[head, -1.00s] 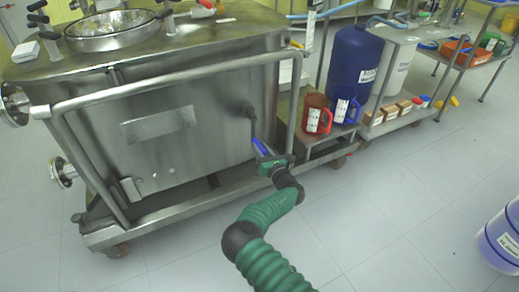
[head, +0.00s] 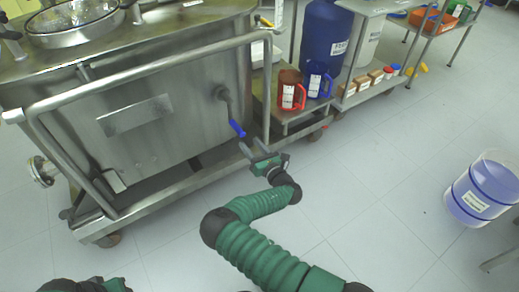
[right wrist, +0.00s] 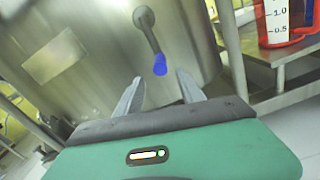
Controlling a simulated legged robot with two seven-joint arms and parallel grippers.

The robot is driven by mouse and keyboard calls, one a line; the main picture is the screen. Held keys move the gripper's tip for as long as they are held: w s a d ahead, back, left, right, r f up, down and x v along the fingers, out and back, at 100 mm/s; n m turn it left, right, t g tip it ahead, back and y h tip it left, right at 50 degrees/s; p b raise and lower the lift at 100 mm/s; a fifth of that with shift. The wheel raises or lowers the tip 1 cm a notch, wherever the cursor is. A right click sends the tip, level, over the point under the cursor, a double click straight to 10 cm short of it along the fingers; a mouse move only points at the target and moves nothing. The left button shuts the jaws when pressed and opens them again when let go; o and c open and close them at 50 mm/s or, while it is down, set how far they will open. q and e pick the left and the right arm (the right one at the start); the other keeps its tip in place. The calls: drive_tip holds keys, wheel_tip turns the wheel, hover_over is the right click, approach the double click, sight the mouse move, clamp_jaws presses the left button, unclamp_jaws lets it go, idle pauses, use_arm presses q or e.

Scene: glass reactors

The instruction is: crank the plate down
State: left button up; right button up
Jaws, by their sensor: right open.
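The crank (head: 228,107) is a grey arm with a blue grip on the side wall of a steel vessel (head: 180,125). It hangs down, slightly tilted, with the blue grip (head: 237,128) at its lower end. My right gripper (head: 254,148) is open and empty, just below and in front of the grip. In the right wrist view the blue grip (right wrist: 160,65) shows just beyond and between the two spread fingertips (right wrist: 160,84), apart from them. I cannot make out the plate that the crank moves. My left gripper is not clearly in view.
A steel rail (head: 140,72) runs around the vessel's wheeled frame. A red jug (head: 288,95) and a blue jug (head: 317,83) stand on a low shelf to the right. A bucket of violet liquid (head: 484,190) is at the far right. The floor between is clear.

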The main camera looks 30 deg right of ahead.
use_arm(q)
drive_tip(key=p+v, duration=0.1)
drive_tip(key=v, duration=0.1)
drive_tip(key=shift+w+r+p, duration=0.2)
drive_tip(key=shift+r+p, duration=0.2)
drive_tip(key=shift+r, duration=0.05)
use_arm(e)
drive_tip(key=s, duration=0.6)
drive_tip(key=shift+s, duration=0.4)
drive_tip(key=shift+d, duration=0.2)
